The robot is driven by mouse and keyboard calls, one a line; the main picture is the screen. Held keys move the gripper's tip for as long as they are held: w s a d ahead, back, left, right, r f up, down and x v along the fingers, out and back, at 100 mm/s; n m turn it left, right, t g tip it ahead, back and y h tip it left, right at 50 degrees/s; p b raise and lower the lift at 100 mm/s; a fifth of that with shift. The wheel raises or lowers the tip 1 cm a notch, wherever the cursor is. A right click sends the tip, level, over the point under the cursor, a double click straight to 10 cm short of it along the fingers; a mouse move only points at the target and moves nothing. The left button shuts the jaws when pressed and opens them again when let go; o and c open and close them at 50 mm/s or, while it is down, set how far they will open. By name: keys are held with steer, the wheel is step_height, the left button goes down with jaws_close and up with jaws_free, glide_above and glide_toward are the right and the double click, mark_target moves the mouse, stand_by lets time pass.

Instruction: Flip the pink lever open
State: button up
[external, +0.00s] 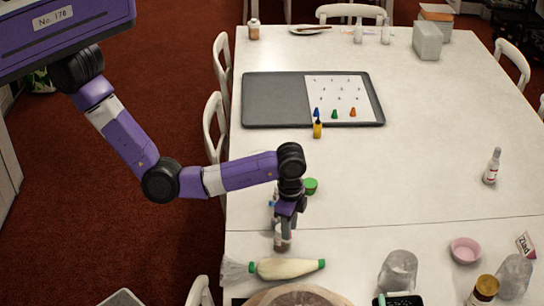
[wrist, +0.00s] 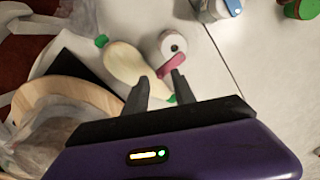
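The pink lever (wrist: 172,64) sits on a small white round-topped container (wrist: 172,42) with a dark centre in the wrist view. My gripper (wrist: 158,82) points at it with its two dark fingers apart and nothing visible between them. The right fingertip is close to the lever's lower side; I cannot tell whether they touch. In the external view my gripper (external: 285,222) is low over the table, right above the container (external: 282,243). The lever cannot be made out there.
A cream bottle with green ends (external: 287,268) lies just in front. A round wooden board (wrist: 65,100) is left in the wrist view. A blue-topped container (wrist: 216,8) and a green-topped one (wrist: 303,8) stand nearby. Bare white table (external: 400,210) lies to the right.

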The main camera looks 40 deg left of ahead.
steer(key=shift+f, duration=0.7)
jaws_close()
steer(key=shift+w+r, duration=0.1)
steer(key=shift+w+d+n+p, duration=0.1)
steer(key=shift+n+p, duration=0.3)
steer(key=shift+p, duration=0.05)
steer(key=shift+w+d+n, duration=0.15)
steer(key=shift+d+n, duration=0.05)
steer(key=shift+n, duration=0.5)
jaws_free()
